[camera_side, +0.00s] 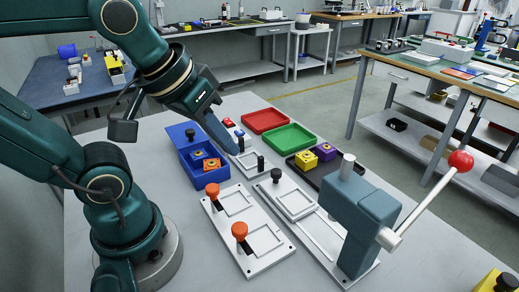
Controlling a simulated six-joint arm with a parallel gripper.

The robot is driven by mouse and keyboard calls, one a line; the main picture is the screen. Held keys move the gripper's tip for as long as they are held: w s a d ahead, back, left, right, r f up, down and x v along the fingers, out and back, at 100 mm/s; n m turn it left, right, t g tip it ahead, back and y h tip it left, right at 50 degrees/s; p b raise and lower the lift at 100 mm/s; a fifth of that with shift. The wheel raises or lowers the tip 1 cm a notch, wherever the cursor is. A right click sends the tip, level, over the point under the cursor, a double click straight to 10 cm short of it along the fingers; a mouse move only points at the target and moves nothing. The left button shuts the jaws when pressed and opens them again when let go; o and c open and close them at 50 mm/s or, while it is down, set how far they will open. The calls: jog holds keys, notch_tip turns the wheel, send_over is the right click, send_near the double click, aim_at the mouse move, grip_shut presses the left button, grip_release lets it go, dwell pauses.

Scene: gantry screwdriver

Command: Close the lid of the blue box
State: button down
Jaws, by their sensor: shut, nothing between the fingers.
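The blue box (204,181) stands on the table left of centre, just right of my arm. The front part is open, and orange square pieces (211,163) show inside. My gripper (235,151) is shut and empty. Its tip points down to the right of the box, near a small white plate, apart from the lid knob; its exact height is hard to tell.
A red tray (265,120) and green tray (291,137) lie behind right. A dark tray holds yellow (306,161) and purple blocks. White fixtures with orange knobs (239,230) stand in front. A teal press (361,215) with a red-balled lever stands at right.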

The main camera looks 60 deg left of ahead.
jog(key=w+a+r+n+g+y, duration=0.1)
jog(key=w+a+r+n+y, duration=0.15)
jog(key=w+a+n, duration=0.4)
jog(key=n+g, duration=0.6)
jog(key=n, duration=0.5)
send_over(177, 130)
jog(key=w+d, duration=0.1)
jog(key=d, duration=0.4)
notch_tip(177, 130, down, 5)
jog(key=shift+y, duration=0.25)
jog(key=x, duration=1)
jog(key=shift+w+a+r, duration=0.1)
jog(key=shift+w+a, duration=0.05)
jog(key=shift+w+d+r, duration=0.1)
jog(key=shift+w+d, duration=0.1)
jog(key=shift+d, duration=0.4)
jog(key=shift+w+d+r, duration=0.15)
jog(key=shift+d, duration=0.45)
jog(key=shift+w+d, duration=0.15)
jog(key=shift+d, duration=0.6)
